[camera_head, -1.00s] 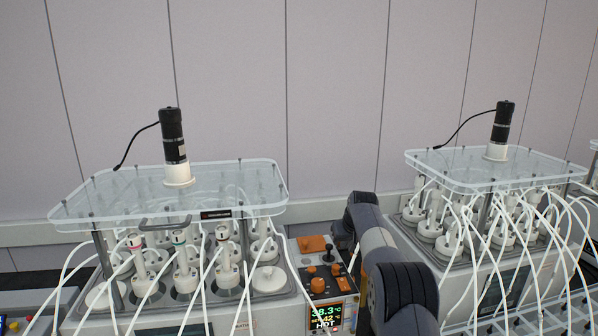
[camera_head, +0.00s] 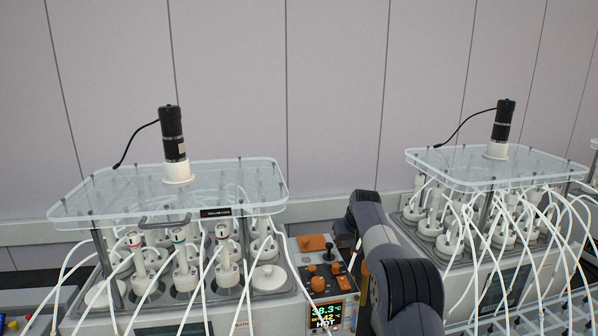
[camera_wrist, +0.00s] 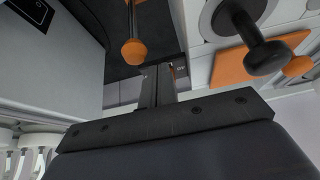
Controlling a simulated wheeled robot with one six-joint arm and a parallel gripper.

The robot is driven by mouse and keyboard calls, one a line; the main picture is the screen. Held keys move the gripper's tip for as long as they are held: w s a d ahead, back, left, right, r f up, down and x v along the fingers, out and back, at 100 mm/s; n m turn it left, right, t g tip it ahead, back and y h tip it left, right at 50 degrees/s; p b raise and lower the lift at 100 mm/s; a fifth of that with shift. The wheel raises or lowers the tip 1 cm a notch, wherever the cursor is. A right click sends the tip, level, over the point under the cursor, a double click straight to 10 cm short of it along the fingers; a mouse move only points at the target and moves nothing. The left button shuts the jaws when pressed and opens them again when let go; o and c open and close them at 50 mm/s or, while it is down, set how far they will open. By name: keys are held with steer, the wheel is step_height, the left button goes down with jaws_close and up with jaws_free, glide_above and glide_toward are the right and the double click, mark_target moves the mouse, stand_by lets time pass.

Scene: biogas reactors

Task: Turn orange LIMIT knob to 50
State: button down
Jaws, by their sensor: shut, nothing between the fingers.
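The control panel of the left reactor shows in the head view, with a lit display (camera_head: 325,315) reading about 38.3 °C, set 42 and HOT. Above the display are a round orange knob (camera_head: 317,284), an orange plate (camera_head: 311,243) and black knobs (camera_head: 328,255). No LIMIT label or dial scale is readable. In the wrist view my gripper (camera_wrist: 156,75) is shut and empty. An orange-tipped part (camera_wrist: 133,52) lies just beyond its fingers, slightly left, apparently apart from them. A black knob (camera_wrist: 265,57) and an orange plate (camera_wrist: 235,68) are to the right. The head view does not show the fingers.
The left reactor (camera_head: 170,190) has a clear lid and several white tubes beside the panel. The right reactor (camera_head: 490,168) with its tubes stands close to my arm. A grey-white surface (camera_wrist: 50,60) fills the wrist view's left side.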

steer(key=shift+r, duration=2.85)
step_height(320, 180, down, 6)
steer(key=shift+w+a, duration=0.15)
steer(key=shift+w, duration=0.25)
steer(key=shift+s, duration=0.15)
step_height(320, 180, up, 6)
steer(key=shift+s, duration=0.25)
stand_by(0.5)
